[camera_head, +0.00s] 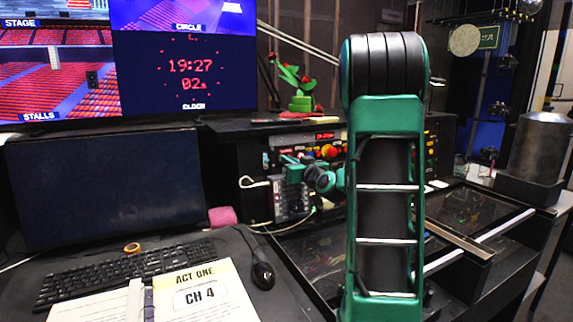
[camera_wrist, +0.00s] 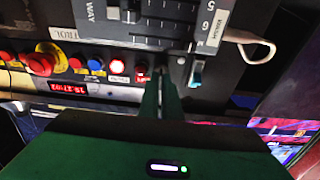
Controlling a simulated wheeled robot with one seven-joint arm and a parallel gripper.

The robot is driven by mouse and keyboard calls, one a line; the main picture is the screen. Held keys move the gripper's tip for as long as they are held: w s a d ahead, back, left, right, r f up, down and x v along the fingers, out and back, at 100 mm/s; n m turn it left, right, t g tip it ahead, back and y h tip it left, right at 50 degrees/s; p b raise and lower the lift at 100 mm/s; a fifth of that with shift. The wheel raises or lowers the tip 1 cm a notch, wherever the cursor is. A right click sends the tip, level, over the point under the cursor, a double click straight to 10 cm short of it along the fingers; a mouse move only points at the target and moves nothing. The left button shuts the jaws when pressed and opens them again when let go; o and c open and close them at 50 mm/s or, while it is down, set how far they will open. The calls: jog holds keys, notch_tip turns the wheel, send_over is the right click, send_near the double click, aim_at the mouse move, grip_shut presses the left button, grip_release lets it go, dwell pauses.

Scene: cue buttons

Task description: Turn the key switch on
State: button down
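My gripper (camera_head: 292,170) is at the front of the console panel (camera_head: 330,160), below the red display, in the head view. In the wrist view its green fingers (camera_wrist: 161,72) are close together and look shut, pointing at the panel between a row of round buttons and the fader block. A small dark and red control (camera_wrist: 141,73) sits just left of the fingertips; I cannot tell whether it is the key switch. No key shows clearly, and the fingers hide part of the panel behind them. I cannot tell whether the tips touch anything.
The fader block (camera_wrist: 150,22) is close by. A white cable (camera_wrist: 250,40) loops right. A keyboard (camera_head: 125,270) and mouse (camera_head: 262,274) lie on the desk.

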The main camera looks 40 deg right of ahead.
jog(key=shift+a, duration=0.1)
jog(key=m+h, duration=0.1)
jog(key=m, duration=0.4)
jog(key=m+g, duration=0.1)
jog(key=m, duration=0.4)
jog(key=shift+a+m+h, duration=0.1)
jog(key=shift+m+h, duration=0.2)
jog(key=m, duration=0.4)
jog(key=shift+m+g, duration=0.3)
jog(key=shift+g, duration=0.1)
jog(key=shift+m+g, duration=0.3)
jog(key=shift+m, duration=1.6)
jog(key=shift+f, duration=0.15)
jog(key=c, duration=2)
grip_release()
